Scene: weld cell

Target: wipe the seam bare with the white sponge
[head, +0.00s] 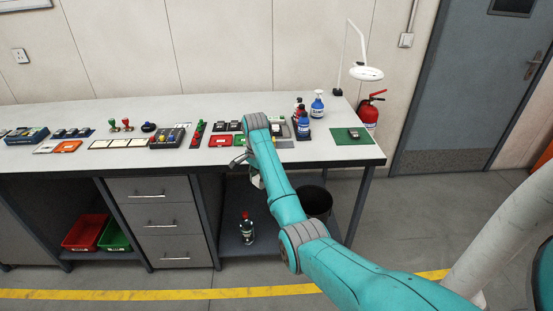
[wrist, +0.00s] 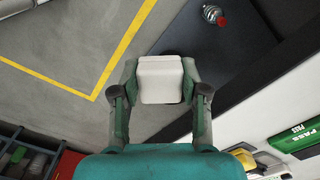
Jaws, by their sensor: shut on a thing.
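My gripper (wrist: 160,84) is shut on the white sponge (wrist: 161,72), a pale block held between its two fingers in the wrist view. In the head view my gripper (head: 240,160) is at the bench's front edge, partly hidden by my arm. A pale bit of the sponge (head: 257,181) seems to show below the bench top there. A small dark grey piece (head: 353,134) lies on a green mat (head: 340,139) at the bench's right end. I cannot make out a seam in either view.
The grey bench (head: 60,163) carries trays, cards and button boxes. A clear bottle (head: 247,229) and a dark bin (head: 318,203) are below.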

